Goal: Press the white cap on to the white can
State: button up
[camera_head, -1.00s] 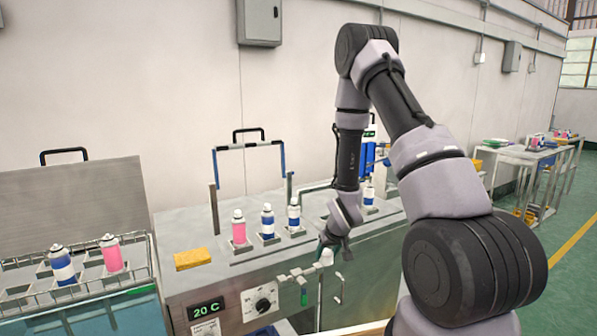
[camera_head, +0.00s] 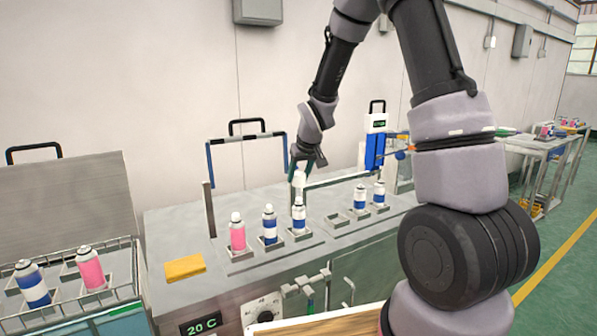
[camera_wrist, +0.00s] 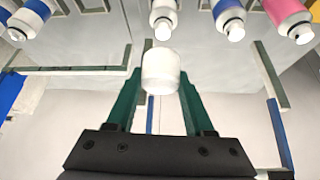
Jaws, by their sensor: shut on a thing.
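The white cap (camera_head: 299,179) is between the fingers of my gripper (camera_head: 306,163), which is shut on it. It also shows in the wrist view (camera_wrist: 160,72), upright between the two green fingers (camera_wrist: 160,90). The white can with a blue band (camera_head: 298,216) stands upright in a holder on the bench, just below the cap in the head view. In the wrist view its shoulder and tip (camera_wrist: 163,18) show at the top, apart from the cap in the picture. I cannot tell how large the real gap is.
A blue-and-white can (camera_head: 270,228) and a pink can (camera_head: 237,236) stand left of the white can. Two banded cans (camera_head: 379,194) stand to the right. A yellow block (camera_head: 185,267) lies on the bench. A raised handle frame (camera_head: 247,139) stands behind.

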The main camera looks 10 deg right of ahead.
aim_at(299, 198)
jog(key=shift+f, duration=3.2)
jog(key=shift+s, duration=0.1)
jog(key=o, duration=1.6)
jog(key=shift+c, duration=0.2)
jog(key=shift+r, duration=0.15)
jog(key=shift+r, duration=3.4)
grip_shut()
